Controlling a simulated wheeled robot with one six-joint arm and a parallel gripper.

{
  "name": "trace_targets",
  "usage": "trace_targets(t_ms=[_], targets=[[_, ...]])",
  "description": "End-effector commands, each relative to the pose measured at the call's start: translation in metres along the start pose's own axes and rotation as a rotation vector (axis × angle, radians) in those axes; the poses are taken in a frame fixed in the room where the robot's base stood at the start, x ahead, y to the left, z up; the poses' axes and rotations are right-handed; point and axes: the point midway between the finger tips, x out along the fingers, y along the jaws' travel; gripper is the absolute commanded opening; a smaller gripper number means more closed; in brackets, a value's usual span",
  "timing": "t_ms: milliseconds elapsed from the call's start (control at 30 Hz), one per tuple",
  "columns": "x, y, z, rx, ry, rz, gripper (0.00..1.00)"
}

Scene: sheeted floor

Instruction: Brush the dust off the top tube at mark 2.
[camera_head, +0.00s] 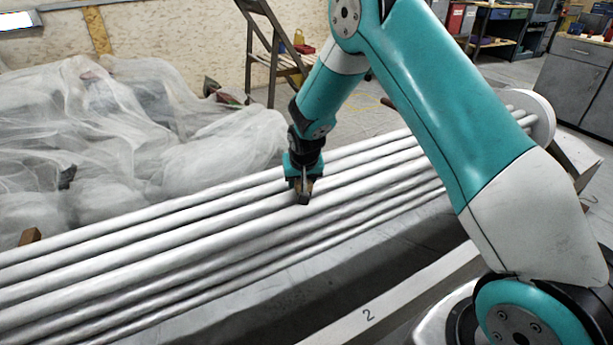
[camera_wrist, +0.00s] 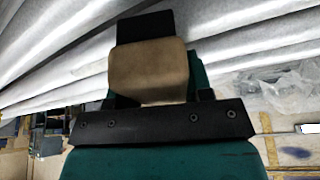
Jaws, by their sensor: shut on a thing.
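Several long pale grey tubes (camera_head: 130,250) lie side by side in a sloping bank, from the lower left to the upper right. Their surfaces look dull; I cannot clearly tell dust from shading. My gripper (camera_head: 303,186) points down over the upper tubes, shut on a brush. In the wrist view the brush shows as a tan block (camera_wrist: 148,72) with a dark end (camera_wrist: 145,27) towards the tubes (camera_wrist: 60,50). Whether it touches a tube is unclear.
Crumpled translucent sheeting (camera_head: 120,130) covers a heap behind the tubes on the left. A wooden step ladder (camera_head: 275,50) stands behind. A round white end piece (camera_head: 537,112) is at the tubes' far right. Grey cabinets (camera_head: 575,75) stand at the back right.

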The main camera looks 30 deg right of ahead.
Motion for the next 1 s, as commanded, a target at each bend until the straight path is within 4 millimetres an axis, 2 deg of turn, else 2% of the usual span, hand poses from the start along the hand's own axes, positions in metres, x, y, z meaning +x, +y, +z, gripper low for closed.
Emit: trace_targets(t_ms=[200,433,1000], targets=[[-0.002,-0.020,0.006,-0.002,-0.001,0.000,0.17],[-0.003,-0.022,0.007,0.000,-0.002,0.001,0.17],[0.000,0.013,-0.004,0.001,0.001,0.001,0.17]])
